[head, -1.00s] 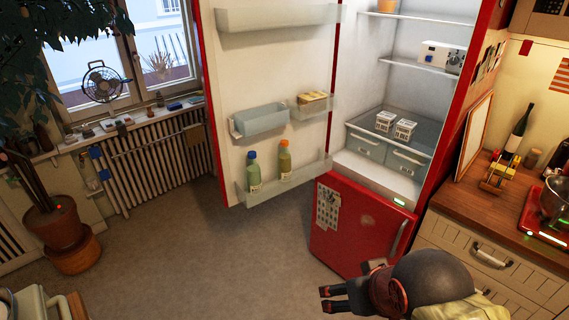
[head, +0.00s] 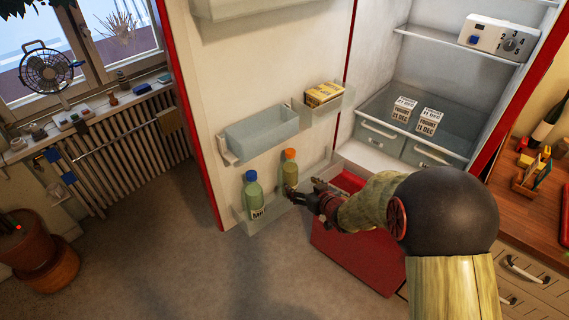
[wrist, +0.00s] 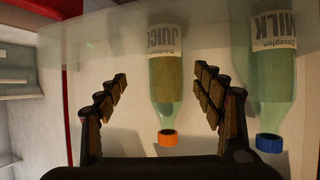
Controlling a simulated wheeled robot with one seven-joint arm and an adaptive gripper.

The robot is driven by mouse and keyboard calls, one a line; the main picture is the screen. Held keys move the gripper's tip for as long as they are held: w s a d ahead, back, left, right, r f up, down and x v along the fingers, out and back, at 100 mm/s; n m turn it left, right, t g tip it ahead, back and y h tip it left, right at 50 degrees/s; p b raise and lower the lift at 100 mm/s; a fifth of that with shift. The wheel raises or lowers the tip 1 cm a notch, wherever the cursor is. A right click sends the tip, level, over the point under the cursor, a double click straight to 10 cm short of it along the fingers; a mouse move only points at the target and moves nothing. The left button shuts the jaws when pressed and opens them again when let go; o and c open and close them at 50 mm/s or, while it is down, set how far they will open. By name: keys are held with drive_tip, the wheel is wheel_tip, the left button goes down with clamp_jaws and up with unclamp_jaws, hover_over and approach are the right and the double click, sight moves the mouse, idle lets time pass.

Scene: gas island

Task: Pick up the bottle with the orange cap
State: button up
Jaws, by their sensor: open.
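The bottle with the orange cap (head: 289,172) stands upright in the lower door shelf (head: 270,208) of the open fridge. In the wrist view the same bottle, labelled juice (wrist: 166,75), shows upside down between my open fingers, and its orange cap faces my gripper. A bottle with a blue cap (head: 253,195), labelled milk in the wrist view (wrist: 270,70), stands to its left in the head view. My gripper (head: 302,192) is open and empty, close on the right of the orange-capped bottle. Whether a finger touches it cannot be told.
An upper door bin (head: 262,135) and a smaller bin with a yellow box (head: 323,95) are above the bottles. Two white yogurt cartons (head: 428,121) sit on the fridge's glass shelf.

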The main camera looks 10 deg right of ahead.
sight(295, 182)
drive_tip(key=x, duration=0.3)
drive_tip(key=shift+a+f+b, duration=0.2)
drive_tip(key=shift+a+b, duration=0.05)
drive_tip(key=shift+b, duration=0.1)
drive_tip(key=x, duration=0.1)
drive_tip(key=b+x, duration=0.1)
drive_tip(key=x, duration=0.3)
drive_tip(key=shift+w+a+r, duration=0.2)
drive_tip(key=shift+a+r, duration=0.15)
drive_tip(key=shift+c, duration=0.9)
drive_tip(key=c, duration=1.5)
clamp_jaws()
drive_tip(key=shift+r, duration=0.15)
